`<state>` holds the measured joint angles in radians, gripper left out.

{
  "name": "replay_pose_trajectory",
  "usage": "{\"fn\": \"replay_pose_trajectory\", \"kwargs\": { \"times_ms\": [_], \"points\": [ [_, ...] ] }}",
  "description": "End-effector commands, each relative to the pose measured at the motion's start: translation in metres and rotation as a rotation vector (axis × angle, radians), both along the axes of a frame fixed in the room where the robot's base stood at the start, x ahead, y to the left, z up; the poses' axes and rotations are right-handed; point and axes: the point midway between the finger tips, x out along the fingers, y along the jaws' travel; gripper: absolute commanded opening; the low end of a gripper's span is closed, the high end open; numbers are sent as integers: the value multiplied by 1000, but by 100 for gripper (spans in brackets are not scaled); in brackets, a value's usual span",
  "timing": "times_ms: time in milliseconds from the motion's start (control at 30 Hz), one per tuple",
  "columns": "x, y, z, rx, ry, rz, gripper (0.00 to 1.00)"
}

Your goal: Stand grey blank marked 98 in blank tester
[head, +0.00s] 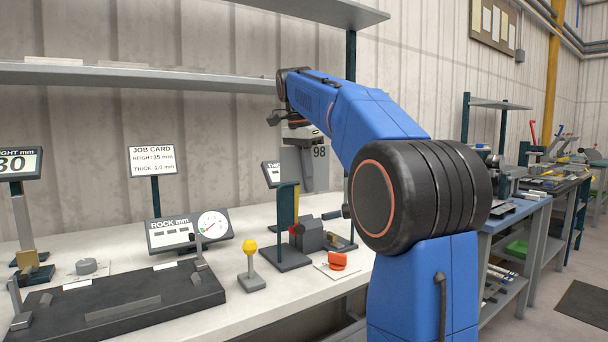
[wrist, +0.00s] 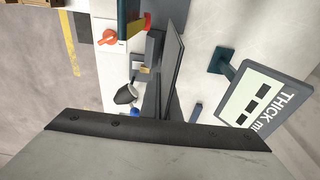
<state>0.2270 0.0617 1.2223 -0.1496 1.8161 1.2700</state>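The grey blank marked 98 (head: 319,168) hangs upright from my gripper (head: 299,127) in the head view, above the bench. In the wrist view the blank (wrist: 173,65) shows nearly edge-on, as a thin dark plate. My gripper appears shut on its upper part; the fingertips are hidden in the wrist view. What looks like the blank tester (head: 311,234), a dark grey block on a base, stands below the blank. Its block (wrist: 153,47) shows just left of the blank in the wrist view. I cannot tell whether the blank touches it.
A teal post (head: 287,212), a red rotary knob (head: 338,260) and a yellow-topped button post (head: 250,262) stand close by. The THICK display (wrist: 268,97) is right of the blank. A dark fixture with the ROCK display (head: 170,232) fills the left bench. A shelf (head: 140,78) hangs above.

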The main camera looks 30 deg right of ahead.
Motion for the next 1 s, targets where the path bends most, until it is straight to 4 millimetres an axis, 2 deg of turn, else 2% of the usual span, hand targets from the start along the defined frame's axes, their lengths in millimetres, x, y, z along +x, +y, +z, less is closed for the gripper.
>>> {"fn": "replay_pose_trajectory", "kwargs": {
  "times_ms": [1000],
  "points": [
    [-1,0,-108,4,11,-1,0]
  ]
}}
